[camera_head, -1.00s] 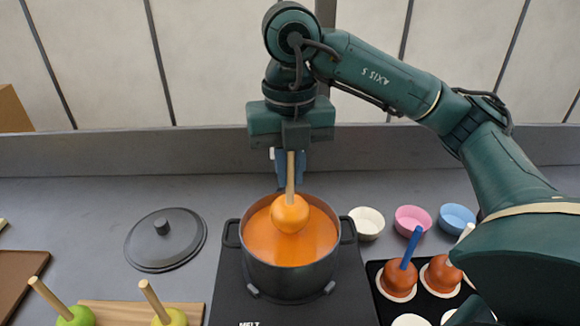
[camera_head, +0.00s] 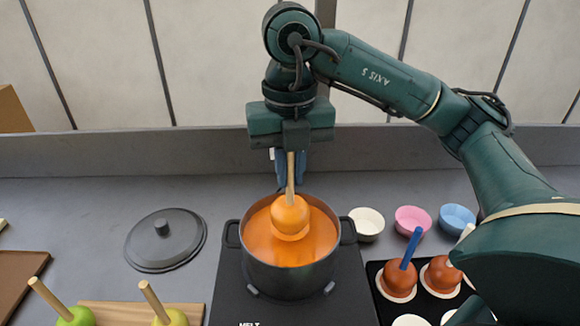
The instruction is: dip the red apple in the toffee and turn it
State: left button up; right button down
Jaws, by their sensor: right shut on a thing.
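My right gripper (camera_head: 291,165) is above the pot, pointing down, and is shut on the wooden stick (camera_head: 290,178) of the apple. The apple (camera_head: 290,212) hangs upright below it, coated in orange, so no red shows. Its underside is at the toffee (camera_head: 270,245), with a paler orange ring around and below it; I cannot tell how deep it sits. The toffee fills a dark two-handled pot (camera_head: 290,280). My left gripper is not in view.
The pot stands on a black hot plate (camera_head: 235,295). A grey lid (camera_head: 165,240) lies to the left. White (camera_head: 367,224), pink (camera_head: 412,220) and blue bowls (camera_head: 457,218) stand to the right. Coated apples sit in a black tray (camera_head: 420,303); green apples (camera_head: 76,316) are front left.

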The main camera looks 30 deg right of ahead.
notch_tip(320, 180, up, 6)
jog(key=p, duration=0.5)
jog(key=shift+r, duration=0.1)
dwell(0.7)
